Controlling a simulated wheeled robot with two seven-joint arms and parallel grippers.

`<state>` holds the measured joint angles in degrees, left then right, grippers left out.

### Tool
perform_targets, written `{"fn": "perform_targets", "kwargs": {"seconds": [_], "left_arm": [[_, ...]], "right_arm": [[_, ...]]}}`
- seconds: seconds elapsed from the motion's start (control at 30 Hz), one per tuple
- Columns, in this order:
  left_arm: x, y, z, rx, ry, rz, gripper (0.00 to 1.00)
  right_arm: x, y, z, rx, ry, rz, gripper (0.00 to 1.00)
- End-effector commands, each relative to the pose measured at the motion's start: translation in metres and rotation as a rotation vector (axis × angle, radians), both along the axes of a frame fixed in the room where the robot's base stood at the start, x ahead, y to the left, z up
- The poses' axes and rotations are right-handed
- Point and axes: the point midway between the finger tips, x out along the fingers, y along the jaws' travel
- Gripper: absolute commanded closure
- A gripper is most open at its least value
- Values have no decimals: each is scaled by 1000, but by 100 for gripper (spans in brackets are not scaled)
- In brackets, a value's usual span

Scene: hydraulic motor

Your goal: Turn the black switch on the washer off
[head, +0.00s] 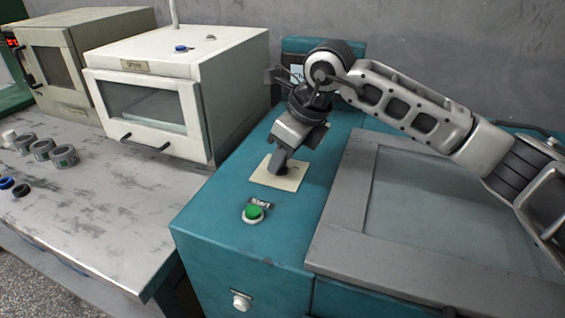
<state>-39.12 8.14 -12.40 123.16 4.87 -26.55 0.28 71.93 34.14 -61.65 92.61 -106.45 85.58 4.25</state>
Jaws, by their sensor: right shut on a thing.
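The washer (205,235) is a teal machine with a grey-framed glass lid (345,195) on its right part. A pale square plate (264,178) lies on its top, where the black switch sits. My right gripper (279,168) points down onto this plate, its fingertips shut on the switch. The fingers hide most of the switch, so its turned position cannot be told. My left gripper is out of view.
A green button (253,213) is on the washer's top in front of the plate, and a white knob (241,301) is on its front. A white oven (232,75) stands to the left on a metal table (95,215). Several grey rings (64,156) lie there.

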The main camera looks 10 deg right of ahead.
Motion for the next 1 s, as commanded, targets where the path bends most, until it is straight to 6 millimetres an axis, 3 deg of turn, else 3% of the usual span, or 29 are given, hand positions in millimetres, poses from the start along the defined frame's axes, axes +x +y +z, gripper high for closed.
{"fn": "perform_targets", "kwargs": {"seconds": [0.6,1.0], "left_arm": [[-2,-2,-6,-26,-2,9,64],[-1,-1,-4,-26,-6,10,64]], "right_arm": [[4,-1,2,3,-2,577,90],[6,-1,2,0,-4,848,90]]}}
